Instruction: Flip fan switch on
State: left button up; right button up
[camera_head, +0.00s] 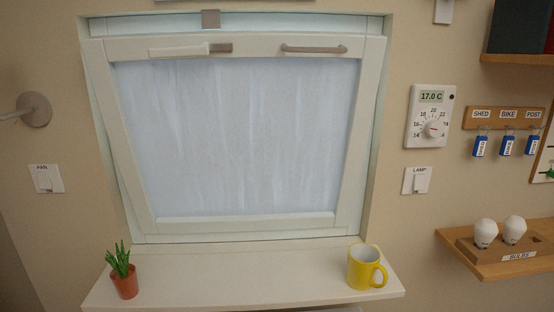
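The fan switch (46,179) is a small white wall plate with a rocker, labelled FAN, on the beige wall left of the window. Its rocker is small, and I cannot tell which way it is set. A similar white switch (417,181), labelled LAMP, is on the wall right of the window, below the thermostat. Neither of my grippers shows in the head view.
The window (240,140) is tilted inward at its top. A potted plant (124,281) and a yellow mug (362,270) stand on the white sill (240,280). A round grey wall fitting (36,109) juts out above the fan switch. A bulb shelf (480,268) is at right.

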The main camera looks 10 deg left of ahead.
aim_at(44, 178)
jog(key=u, duration=1.75)
